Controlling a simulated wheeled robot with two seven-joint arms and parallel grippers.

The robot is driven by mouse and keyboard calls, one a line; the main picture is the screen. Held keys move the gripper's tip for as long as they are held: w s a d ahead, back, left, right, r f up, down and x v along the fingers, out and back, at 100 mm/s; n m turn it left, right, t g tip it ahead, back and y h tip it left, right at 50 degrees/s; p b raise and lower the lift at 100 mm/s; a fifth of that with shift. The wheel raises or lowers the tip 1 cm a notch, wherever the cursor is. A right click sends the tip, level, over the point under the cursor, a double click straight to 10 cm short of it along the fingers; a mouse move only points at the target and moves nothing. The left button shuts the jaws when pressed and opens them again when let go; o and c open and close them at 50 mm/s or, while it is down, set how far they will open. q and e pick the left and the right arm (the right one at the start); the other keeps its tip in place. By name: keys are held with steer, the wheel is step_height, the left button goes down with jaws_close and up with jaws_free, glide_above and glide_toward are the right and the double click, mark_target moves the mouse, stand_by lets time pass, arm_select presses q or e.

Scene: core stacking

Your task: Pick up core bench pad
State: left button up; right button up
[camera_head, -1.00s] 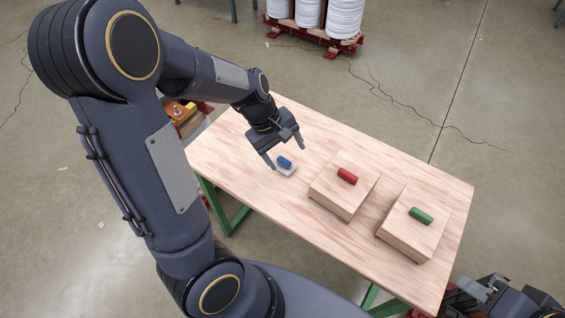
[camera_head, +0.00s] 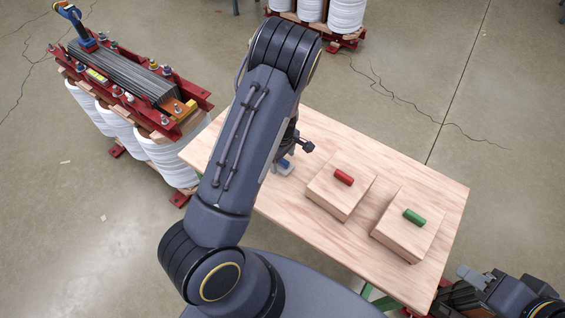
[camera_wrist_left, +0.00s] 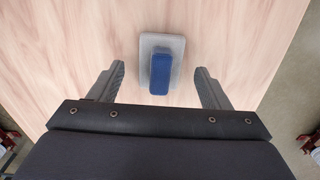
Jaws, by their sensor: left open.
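A small light grey pad (camera_wrist_left: 148,44) with a blue block-shaped handle (camera_wrist_left: 160,74) lies on the table; I take it as the core bench pad. In the head view the blue handle (camera_head: 287,164) shows just below my left gripper, partly hidden by my arm. My left gripper (camera_wrist_left: 160,68) is open, with one finger on each side of the pad and a gap to both. In the wrist view the fingertips reach about level with the handle. My right gripper (camera_head: 474,278) is at the lower right, off the table; its jaws are unclear.
Two wooden blocks stand on the table (camera_head: 400,165), one with a red cylinder (camera_head: 344,177) on top, one with a green cylinder (camera_head: 414,217). A red-framed transformer core (camera_head: 130,85) with white coils stands left of the table. The table's far right is clear.

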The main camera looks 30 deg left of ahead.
arm_select(q)
steer(key=shift+f, duration=0.6)
steer(key=c, duration=1.1)
steer(key=shift+r, duration=0.15)
steer(key=shift+r, duration=0.55)
steer(key=s+d+r, duration=0.1)
steer(key=s+r, duration=0.6)
steer(key=s, duration=0.2)
steer(key=s+d+r, duration=0.1)
steer(key=s+r, duration=0.3)
steer(key=s, duration=0.1)
steer(key=shift+d+r+p, duration=0.3)
steer(key=shift+r+p, duration=0.05)
steer(key=shift+w, duration=0.1)
